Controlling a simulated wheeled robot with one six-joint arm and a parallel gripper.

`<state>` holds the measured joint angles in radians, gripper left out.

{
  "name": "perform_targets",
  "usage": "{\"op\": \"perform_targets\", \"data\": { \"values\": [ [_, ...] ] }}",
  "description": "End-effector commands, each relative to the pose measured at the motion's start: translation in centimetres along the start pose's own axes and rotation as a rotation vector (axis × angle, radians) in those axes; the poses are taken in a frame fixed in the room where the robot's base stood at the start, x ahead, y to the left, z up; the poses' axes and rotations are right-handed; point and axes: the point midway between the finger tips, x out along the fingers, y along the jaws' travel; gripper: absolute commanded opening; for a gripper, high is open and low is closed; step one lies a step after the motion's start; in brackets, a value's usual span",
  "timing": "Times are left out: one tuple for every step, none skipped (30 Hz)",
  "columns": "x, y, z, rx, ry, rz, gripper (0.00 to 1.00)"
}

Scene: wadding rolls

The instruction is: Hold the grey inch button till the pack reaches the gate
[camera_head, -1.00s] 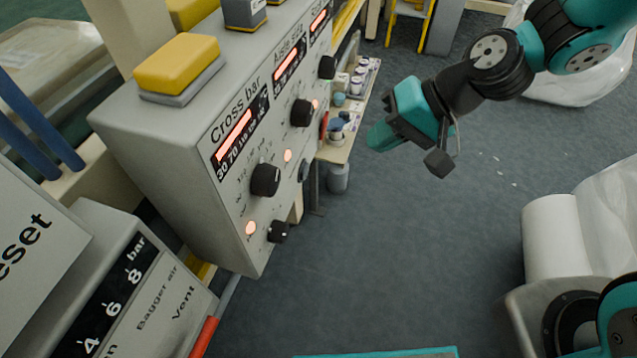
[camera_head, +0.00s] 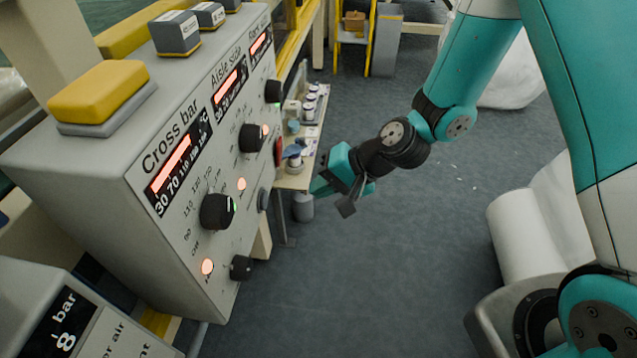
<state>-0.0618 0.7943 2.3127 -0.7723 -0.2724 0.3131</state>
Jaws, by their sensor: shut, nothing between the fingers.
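My gripper (camera_head: 320,187) is shut and empty, its teal tip pointing left toward the control panel. In the picture it sits right of the panel's right edge, in front of a small shelf. It looks apart from the panel, though depth is hard to judge. A small grey round control (camera_head: 263,199) on the panel's lower right face may be the grey inch button; no label on it is readable. I cannot make out the pack or the gate.
The grey control panel (camera_head: 110,180) has black knobs (camera_head: 217,211), lit displays and a yellow block (camera_head: 103,92) on top. A shelf (camera_head: 296,178) with small pots and a grey container (camera_head: 303,207) stand behind my gripper. White rolls (camera_head: 527,235) are at right. Floor between is clear.

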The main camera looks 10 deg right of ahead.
Motion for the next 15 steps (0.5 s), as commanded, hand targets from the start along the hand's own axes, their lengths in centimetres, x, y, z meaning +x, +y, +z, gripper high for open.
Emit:
{"op": "perform_targets", "data": {
  "values": [
    [1.3, 0.1, 0.1, -0.003, -0.005, 0.001, 0.0],
    [2.0, 0.1, 0.2, -0.003, -0.005, 0.001, 0.0],
    [2.9, 0.1, 0.1, -0.003, -0.005, 0.001, 0.0],
    [3.5, 0.1, 0.1, -0.002, -0.004, 0.0, 0.0],
    [4.2, 0.0, 0.2, -0.004, -0.005, 0.0, 0.0],
    [5.0, 0.1, 0.2, -0.002, -0.005, 0.0, 0.0],
    [5.7, 0.0, 0.1, -0.004, -0.004, 0.0, 0.0],
    [6.3, 0.1, 0.1, -0.003, -0.004, 0.001, 0.0],
    [7.0, 0.0, 0.1, -0.003, -0.004, 0.0, 0.0],
    [7.3, -0.4, 0.2, -0.005, -0.004, -0.001, 0.0],
    [7.6, -0.9, 0.1, -0.005, -0.003, -0.002, 0.0],
    [8.0, -1.3, 0.1, -0.006, -0.003, -0.001, 0.0],
    [8.3, -1.6, 0.1, -0.005, -0.002, -0.001, 0.0],
    [8.6, -1.8, 0.1, -0.005, -0.002, -0.001, 0.0],
    [8.9, -2.1, 0.1, -0.004, -0.002, -0.001, 0.0]
  ]
}}
